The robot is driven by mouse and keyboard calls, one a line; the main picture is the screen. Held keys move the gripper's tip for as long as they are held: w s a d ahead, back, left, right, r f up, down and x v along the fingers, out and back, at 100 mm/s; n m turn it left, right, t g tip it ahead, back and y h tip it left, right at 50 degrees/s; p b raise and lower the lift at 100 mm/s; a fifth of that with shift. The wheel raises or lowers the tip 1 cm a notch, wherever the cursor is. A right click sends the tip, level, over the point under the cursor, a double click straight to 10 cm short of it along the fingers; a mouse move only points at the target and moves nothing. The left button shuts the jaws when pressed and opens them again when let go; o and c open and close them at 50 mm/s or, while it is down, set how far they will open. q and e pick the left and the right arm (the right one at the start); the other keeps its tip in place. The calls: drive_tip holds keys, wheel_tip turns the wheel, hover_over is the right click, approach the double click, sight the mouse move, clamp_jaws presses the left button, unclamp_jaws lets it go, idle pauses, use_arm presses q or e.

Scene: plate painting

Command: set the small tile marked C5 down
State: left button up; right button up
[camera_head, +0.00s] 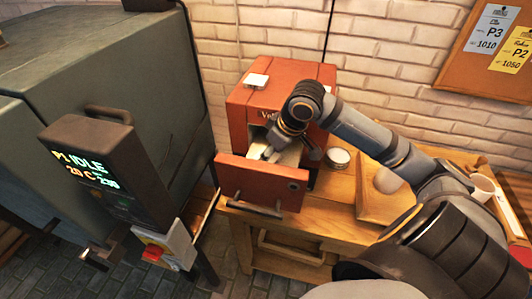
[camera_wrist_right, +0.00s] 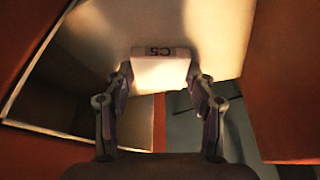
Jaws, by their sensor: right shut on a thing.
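The small white tile marked C5 (camera_wrist_right: 160,72) is between the two fingertips of my right gripper (camera_wrist_right: 162,82) in the right wrist view, its dark lettering along the far edge. In the head view my right gripper (camera_head: 270,144) reaches down into the opening of a small red cabinet (camera_head: 248,97), above its pulled-out red front (camera_head: 262,184). A pale surface lies beyond the tile in the wrist view. I cannot tell whether the tile touches it. The tile cannot be made out clearly in the head view. My left gripper is not in view.
Red cabinet walls stand close on both sides of the gripper. A white tag (camera_head: 256,80) lies on the cabinet top. A small round tin (camera_head: 338,157) stands right of it on the wooden table (camera_head: 335,212). A large grey kiln with a display (camera_head: 88,169) is at the left.

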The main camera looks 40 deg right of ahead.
drive_tip(key=shift+s+d, duration=0.25)
drive_tip(key=shift+s, duration=0.1)
drive_tip(key=shift+c, duration=0.5)
drive_tip(key=shift+s+a, duration=0.1)
drive_tip(key=shift+s, duration=0.55)
drive_tip(key=o, duration=0.9)
drive_tip(key=shift+w+f, duration=0.2)
drive_tip(key=shift+w, duration=0.05)
drive_tip(key=shift+o, duration=0.6)
drive_tip(key=shift+w, duration=0.15)
drive_tip(key=shift+s, duration=0.2)
drive_tip(key=shift+r, duration=0.25)
drive_tip(key=shift+d+r, duration=0.25)
drive_tip(key=shift+r, duration=0.2)
drive_tip(key=shift+s+d+r, duration=0.1)
drive_tip(key=shift+s+r, duration=0.05)
drive_tip(key=shift+r, duration=0.2)
drive_tip(key=b+v, duration=0.3)
drive_tip(key=b, duration=0.2)
drive_tip(key=shift+s+r, duration=0.15)
drive_tip(key=shift+s, duration=0.05)
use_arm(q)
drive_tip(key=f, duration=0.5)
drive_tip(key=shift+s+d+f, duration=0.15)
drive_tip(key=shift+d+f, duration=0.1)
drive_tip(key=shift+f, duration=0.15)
use_arm(e)
drive_tip(key=v, duration=0.7)
